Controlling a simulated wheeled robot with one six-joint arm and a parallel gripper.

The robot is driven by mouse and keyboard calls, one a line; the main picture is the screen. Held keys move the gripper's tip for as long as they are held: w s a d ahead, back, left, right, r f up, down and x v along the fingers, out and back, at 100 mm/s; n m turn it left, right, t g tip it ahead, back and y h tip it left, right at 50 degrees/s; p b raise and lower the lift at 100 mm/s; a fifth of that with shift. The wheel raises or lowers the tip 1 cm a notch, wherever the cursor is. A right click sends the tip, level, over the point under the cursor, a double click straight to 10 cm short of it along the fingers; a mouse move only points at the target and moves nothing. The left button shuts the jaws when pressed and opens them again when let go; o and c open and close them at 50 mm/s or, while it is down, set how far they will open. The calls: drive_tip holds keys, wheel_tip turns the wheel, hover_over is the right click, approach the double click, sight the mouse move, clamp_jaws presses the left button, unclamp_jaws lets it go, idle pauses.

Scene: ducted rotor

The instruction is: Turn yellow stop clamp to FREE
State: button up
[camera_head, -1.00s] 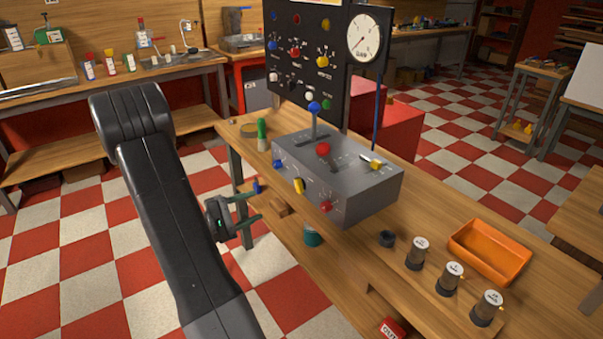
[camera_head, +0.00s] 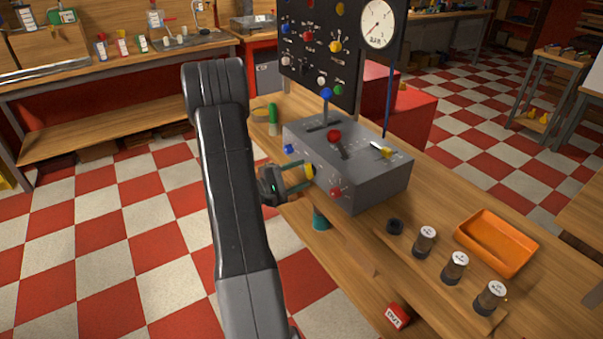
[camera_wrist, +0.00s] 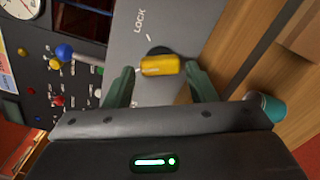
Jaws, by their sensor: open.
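The yellow stop clamp (camera_head: 309,171) is a small knob on the front face of the grey control box (camera_head: 365,190). In the wrist view the yellow clamp (camera_wrist: 160,66) appears as a short bar lying nearly level, with the word LOCK on the grey panel beside it. No FREE label is readable. My gripper (camera_head: 298,174) is at the box front with its fingers pointing at the clamp. In the wrist view my gripper (camera_wrist: 160,80) is open, one green finger on each side of the clamp, with gaps visible between.
A blue-topped lever (camera_head: 326,93) and a red knob (camera_head: 334,136) stand on top. An orange tray (camera_head: 497,243) and several capped jars lie right on the bench.

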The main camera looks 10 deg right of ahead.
drive_tip(key=shift+w+d, duration=0.2)
drive_tip(key=shift+d, duration=0.45)
drive_tip(key=c, duration=0.7)
drive_tip(key=shift+f+n+b, duration=0.15)
drive_tip(key=shift+n+b, duration=0.4)
drive_tip(key=shift+n, duration=1.55)
drive_tip(key=o, duration=0.7)
